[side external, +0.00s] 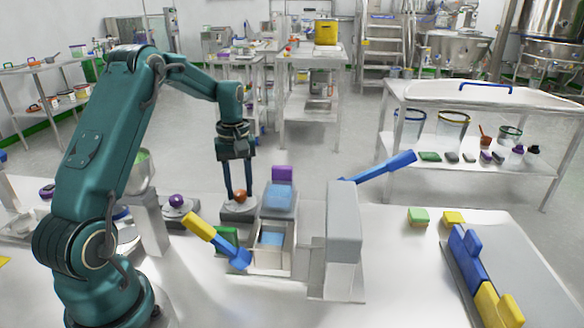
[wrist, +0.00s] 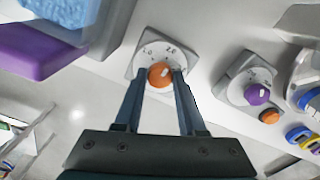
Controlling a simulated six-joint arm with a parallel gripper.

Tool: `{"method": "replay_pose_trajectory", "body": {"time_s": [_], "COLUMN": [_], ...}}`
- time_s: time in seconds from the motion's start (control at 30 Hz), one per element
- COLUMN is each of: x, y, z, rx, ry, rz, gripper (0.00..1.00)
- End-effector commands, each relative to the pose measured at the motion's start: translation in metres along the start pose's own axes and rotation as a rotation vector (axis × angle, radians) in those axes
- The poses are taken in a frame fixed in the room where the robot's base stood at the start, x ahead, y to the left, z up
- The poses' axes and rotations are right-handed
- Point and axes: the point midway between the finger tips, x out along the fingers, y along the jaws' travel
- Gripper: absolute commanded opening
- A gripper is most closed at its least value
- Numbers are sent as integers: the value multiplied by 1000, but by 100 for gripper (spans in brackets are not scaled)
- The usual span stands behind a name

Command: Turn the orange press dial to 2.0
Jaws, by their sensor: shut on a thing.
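The orange press dial (side external: 240,196) is a round knob on a grey base (side external: 238,212) on the white table. In the wrist view the orange dial (wrist: 160,75) sits on a light plate (wrist: 145,49) with printed marks, one reading like 2.0 at the upper right. My gripper (side external: 238,192) points straight down and is shut on the orange dial, one finger on each side. In the wrist view my gripper's fingertips (wrist: 161,77) touch the dial's sides. The dial's pointer is not clear enough to read its setting.
A purple dial (side external: 176,201) on a similar base stands to the left. A small press-like station with a blue block (side external: 279,198), a purple block (side external: 282,174) and a grey housing (side external: 343,235) stands close on the right. A yellow-and-blue lever (side external: 217,241) slants in front.

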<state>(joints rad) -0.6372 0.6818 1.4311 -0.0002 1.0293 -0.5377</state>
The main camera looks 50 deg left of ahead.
Motion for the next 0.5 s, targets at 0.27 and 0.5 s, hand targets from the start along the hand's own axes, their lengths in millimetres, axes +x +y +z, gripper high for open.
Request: {"method": "replay_pose_trajectory", "body": {"time_s": [0.27, 0.5], "x": [-2, -2], "y": [0, 0], "z": [-1, -1], "rx": [-74, -85], "ry": [3, 3], "rz": [2, 2], "gripper": [0, 0]}}
